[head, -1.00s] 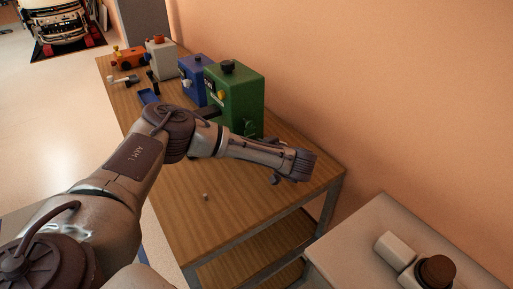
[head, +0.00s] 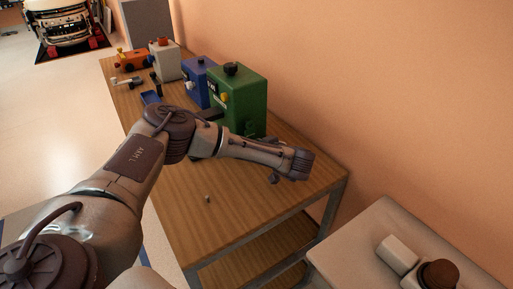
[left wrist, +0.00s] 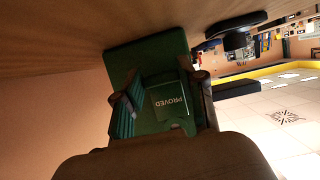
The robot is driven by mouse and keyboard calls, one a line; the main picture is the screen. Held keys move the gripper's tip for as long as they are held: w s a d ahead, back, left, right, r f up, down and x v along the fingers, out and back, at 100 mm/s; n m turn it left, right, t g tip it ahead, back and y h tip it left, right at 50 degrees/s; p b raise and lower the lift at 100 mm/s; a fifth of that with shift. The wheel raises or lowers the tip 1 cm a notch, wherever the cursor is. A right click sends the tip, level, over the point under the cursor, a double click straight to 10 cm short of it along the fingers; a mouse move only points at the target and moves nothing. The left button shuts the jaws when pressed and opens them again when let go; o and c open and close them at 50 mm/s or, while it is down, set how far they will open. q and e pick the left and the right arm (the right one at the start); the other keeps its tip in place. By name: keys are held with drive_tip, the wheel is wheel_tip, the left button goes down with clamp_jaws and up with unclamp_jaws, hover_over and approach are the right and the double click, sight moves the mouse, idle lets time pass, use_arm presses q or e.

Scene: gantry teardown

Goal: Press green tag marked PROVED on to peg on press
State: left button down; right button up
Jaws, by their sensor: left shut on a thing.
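My left gripper (left wrist: 165,108) is shut on the green tag marked PROVED (left wrist: 170,98), which sits between its two fingers in the left wrist view. The lettering appears upside down there. A green machine, seemingly the press (head: 245,100), stands on the wooden bench with a black knob on top and a yellow knob on its side. It also shows behind the tag in the left wrist view (left wrist: 122,62); the gap between them cannot be judged. In the head view my left wrist hides the tag and most of the fingers. The peg cannot be made out. My right gripper is not in view.
The wooden bench (head: 190,225) also bears a blue machine (head: 198,80), a white machine (head: 166,62), an orange toy-like object (head: 130,60) and a small grey bit (head: 207,198). A pale table (head: 370,240) stands at lower right. The bench's front part is mostly clear.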

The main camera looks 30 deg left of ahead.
use_arm(q)
drive_tip(key=shift+w+a, duration=0.15)
drive_tip(key=shift+a, duration=0.25)
drive_tip(key=shift+w+a, duration=0.1)
drive_tip(key=shift+a, duration=0.15)
drive_tip(key=c, duration=0.6)
unclamp_jaws()
drive_tip(key=f+p+v, duration=0.1)
drive_tip(key=p+v, duration=0.2)
drive_tip(key=v, duration=1.2)
drive_tip(key=shift+s+d+p, duration=0.25)
drive_tip(key=shift+d+p, duration=0.1)
drive_tip(key=shift+d, duration=0.25)
drive_tip(key=shift+f, duration=0.15)
